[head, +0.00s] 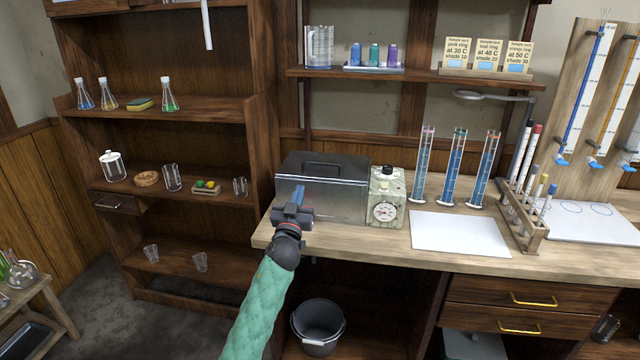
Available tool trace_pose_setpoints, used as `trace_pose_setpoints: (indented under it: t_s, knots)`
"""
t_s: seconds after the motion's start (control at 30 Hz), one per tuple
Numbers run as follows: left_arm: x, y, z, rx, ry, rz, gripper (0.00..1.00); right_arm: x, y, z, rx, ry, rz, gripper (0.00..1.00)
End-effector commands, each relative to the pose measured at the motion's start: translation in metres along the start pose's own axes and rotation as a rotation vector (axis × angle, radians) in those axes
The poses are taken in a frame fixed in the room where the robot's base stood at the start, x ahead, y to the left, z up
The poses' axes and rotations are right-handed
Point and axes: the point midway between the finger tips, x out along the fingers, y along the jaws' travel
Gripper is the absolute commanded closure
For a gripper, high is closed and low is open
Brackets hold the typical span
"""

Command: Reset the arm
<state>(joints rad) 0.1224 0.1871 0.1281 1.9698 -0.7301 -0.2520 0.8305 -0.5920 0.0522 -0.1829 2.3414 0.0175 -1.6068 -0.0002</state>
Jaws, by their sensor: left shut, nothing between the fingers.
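My left arm, in a green sleeve, comes up from the bottom of the head view. My left gripper (297,196) is shut and empty. It shows in front of the left end of a grey metal box (335,190) with a dark handle on its lid. I cannot tell whether the gripper touches the box. My right gripper is not in view.
A bucket (318,325) stands below. Shelves with glassware (170,95) stand at left.

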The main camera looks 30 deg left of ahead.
Motion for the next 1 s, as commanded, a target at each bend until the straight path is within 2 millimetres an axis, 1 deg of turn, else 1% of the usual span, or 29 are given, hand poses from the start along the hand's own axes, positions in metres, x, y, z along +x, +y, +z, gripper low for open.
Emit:
trace_pose_setpoints:
  t_s: [0.2, 0.33, 0.53, 0.6, 0.67, 0.77, 0.87, 0.97, 1.0]
  knots:
    - [-0.001, 0.0, 0.0, 0.008, 0.0, 0.0, 1.0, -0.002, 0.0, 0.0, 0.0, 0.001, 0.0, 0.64]
    - [-0.001, -0.003, 0.002, 0.067, -0.014, -0.014, 1.0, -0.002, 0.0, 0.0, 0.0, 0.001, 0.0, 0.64]
    - [-0.005, -0.027, 0.028, 0.192, -0.173, -0.13, 1.0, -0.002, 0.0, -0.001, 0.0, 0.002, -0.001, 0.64]
    - [-0.01, -0.036, 0.036, 0.22, -0.25, -0.168, 1.0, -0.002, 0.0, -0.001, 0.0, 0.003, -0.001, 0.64]
    - [-0.016, -0.04, 0.043, 0.239, -0.325, -0.193, 1.0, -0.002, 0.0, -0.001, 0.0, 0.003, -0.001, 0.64]
    - [-0.03, -0.037, 0.052, 0.262, -0.463, -0.208, 1.0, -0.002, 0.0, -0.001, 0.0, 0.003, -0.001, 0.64]
    - [-0.05, -0.023, 0.059, 0.273, -0.609, -0.187, 1.0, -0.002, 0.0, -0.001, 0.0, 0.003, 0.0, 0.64]
    - [-0.085, 0.001, 0.074, 0.283, -0.773, -0.124, 1.0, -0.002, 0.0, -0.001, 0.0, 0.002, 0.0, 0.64]
    - [-0.105, 0.012, 0.083, 0.288, -0.845, -0.087, 1.0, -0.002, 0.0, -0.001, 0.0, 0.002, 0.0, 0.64]
